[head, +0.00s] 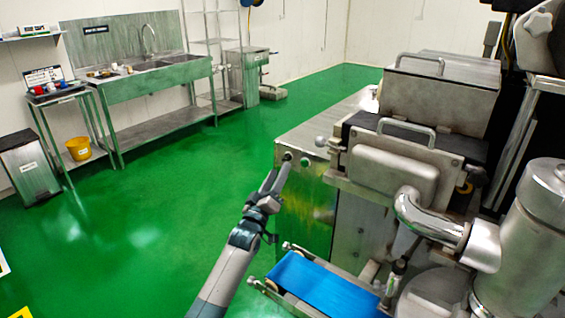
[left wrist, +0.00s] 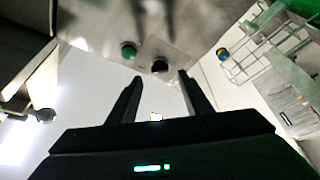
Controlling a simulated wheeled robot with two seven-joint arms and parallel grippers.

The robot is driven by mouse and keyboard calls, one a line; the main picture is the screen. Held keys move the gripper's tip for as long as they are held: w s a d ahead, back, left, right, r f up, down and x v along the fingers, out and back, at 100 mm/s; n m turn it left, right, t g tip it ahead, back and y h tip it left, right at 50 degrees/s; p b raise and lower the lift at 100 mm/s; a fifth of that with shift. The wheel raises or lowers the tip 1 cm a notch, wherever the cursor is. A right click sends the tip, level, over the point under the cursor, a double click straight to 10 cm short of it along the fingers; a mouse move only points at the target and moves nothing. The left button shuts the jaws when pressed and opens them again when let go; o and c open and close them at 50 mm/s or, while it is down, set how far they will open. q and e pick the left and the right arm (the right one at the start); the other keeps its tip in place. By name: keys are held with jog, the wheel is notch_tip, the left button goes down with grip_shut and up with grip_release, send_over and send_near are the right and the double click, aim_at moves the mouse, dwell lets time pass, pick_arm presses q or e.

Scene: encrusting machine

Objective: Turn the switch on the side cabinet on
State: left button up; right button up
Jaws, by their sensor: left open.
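The side cabinet (head: 300,200) is a metal box beside the machine. Near its top edge are a dark switch (head: 288,156) and a green button (head: 305,162) to the right of it. In the left wrist view the dark switch (left wrist: 160,66) lies between and just beyond the fingertips, and the green button (left wrist: 129,50) is to its left. My left gripper (head: 279,174) is open in front of the switch, its fingers partly covering the panel; its two fingers (left wrist: 160,78) are apart and empty in the left wrist view. Contact with the switch cannot be told. My right gripper is not in view.
The metal machine (head: 430,150) with handles and a pipe fills the right side. A blue conveyor belt (head: 320,286) lies below and right of my left arm. A sink bench (head: 155,95) and a yellow bucket (head: 79,149) stand far left. The green floor between is clear.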

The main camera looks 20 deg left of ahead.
aim_at(286, 158)
pick_arm(q)
jog(key=shift+p+x, duration=0.35)
jog(key=shift+x, duration=1.9)
jog(key=c, duration=1.1)
